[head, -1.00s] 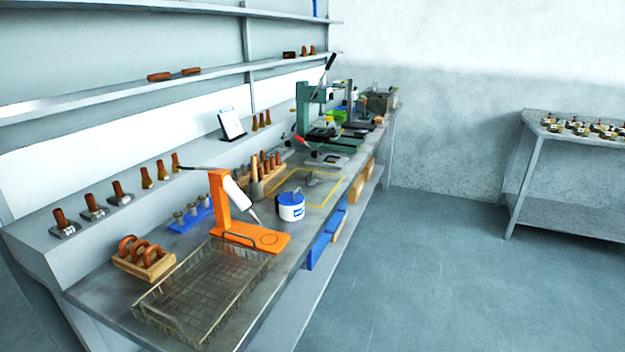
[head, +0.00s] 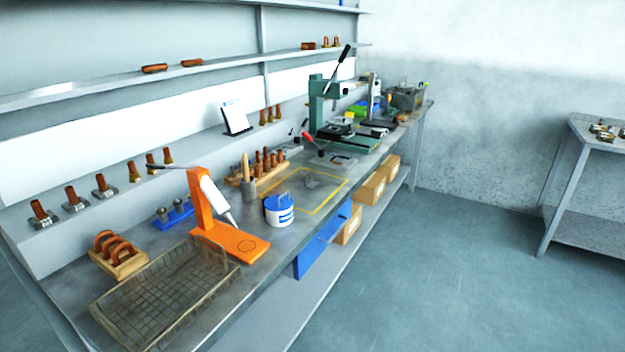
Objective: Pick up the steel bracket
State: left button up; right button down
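Neither of my grippers is in the head view.
Near the yellow rectangle stand a blue-and-white tub (head: 279,210), an orange dispenser stand (head: 230,240), a wooden peg rack (head: 262,172) and a green press (head: 335,130). A wire basket (head: 165,295) fills the near end. The floor (head: 430,270) on the right is clear.

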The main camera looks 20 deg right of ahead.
aim_at(310, 182)
jog(key=i+l+u, duration=0.1)
jog(key=l, duration=0.35)
jog(key=i+l+u, duration=0.1)
jog(key=l, duration=0.35)
jog(key=i+l+u, duration=0.1)
jog(key=l, duration=0.35)
jog(key=i+l+u, duration=0.1)
jog(key=i+l, duration=0.15)
jog(key=l, duration=0.2)
jog(key=i+l+u, duration=0.1)
jog(key=l, duration=0.35)
jog(key=i+l+u, duration=0.1)
jog(key=l, duration=0.35)
jog(key=i+l+u, duration=0.1)
jog(key=l, duration=0.4)
jog(key=i+l+u, duration=0.1)
jog(key=l, duration=0.35)
jog(key=i+l, duration=0.1)
jog(key=l, duration=0.7)
jog(key=i+l+u, duration=0.1)
jog(key=l, duration=0.65)
